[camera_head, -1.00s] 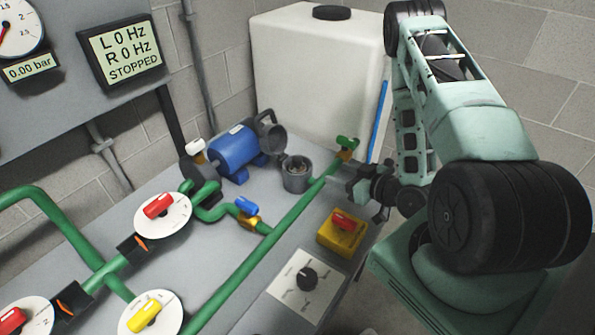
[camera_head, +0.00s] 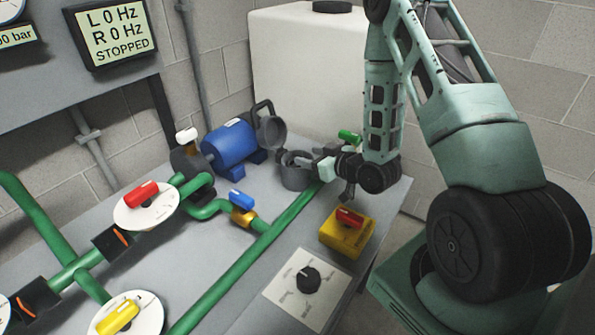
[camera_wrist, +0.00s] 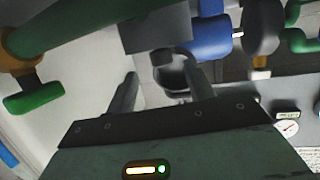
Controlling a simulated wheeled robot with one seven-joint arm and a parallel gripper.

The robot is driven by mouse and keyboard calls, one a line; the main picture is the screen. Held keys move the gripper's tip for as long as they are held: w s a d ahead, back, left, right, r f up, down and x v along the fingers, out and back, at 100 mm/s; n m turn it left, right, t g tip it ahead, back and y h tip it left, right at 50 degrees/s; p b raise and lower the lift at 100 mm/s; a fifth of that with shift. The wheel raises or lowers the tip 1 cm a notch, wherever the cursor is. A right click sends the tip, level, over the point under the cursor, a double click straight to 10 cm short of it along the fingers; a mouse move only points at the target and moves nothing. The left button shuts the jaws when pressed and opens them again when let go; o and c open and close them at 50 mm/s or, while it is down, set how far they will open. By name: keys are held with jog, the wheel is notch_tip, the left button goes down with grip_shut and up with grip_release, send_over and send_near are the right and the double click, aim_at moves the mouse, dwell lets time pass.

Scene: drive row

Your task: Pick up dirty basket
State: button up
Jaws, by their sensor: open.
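A round grey strainer pot (camera_head: 294,184) stands on the bench with its top open. A paler basket (camera_head: 299,159) seems to show inside its mouth, but dirt on it is too small to make out. The pot's hinged grey lid (camera_head: 270,131) stands swung up behind it. My gripper (camera_head: 318,166) is at the right side of the pot's top, close to the rim; I cannot tell if it touches. In the wrist view, my gripper's two fingers (camera_wrist: 162,88) are apart, with the pot (camera_wrist: 174,76) beyond them and nothing visibly held.
A blue pump motor (camera_head: 231,145) is left of the pot. A green pipe (camera_head: 250,255) with a green-handled valve (camera_head: 349,136) runs past the pot's right. A yellow box with a red knob (camera_head: 347,232) and a dial plate (camera_head: 307,288) lie nearer. A white tank (camera_head: 305,65) stands behind.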

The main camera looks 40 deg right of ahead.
aim_at(300, 153)
jog(key=shift+p+x, duration=0.65)
jog(key=shift+x, duration=2.1)
jog(key=shift+a+r, duration=0.1)
jog(key=shift+a, duration=0.05)
jog(key=shift+c, duration=0.3)
grip_shut()
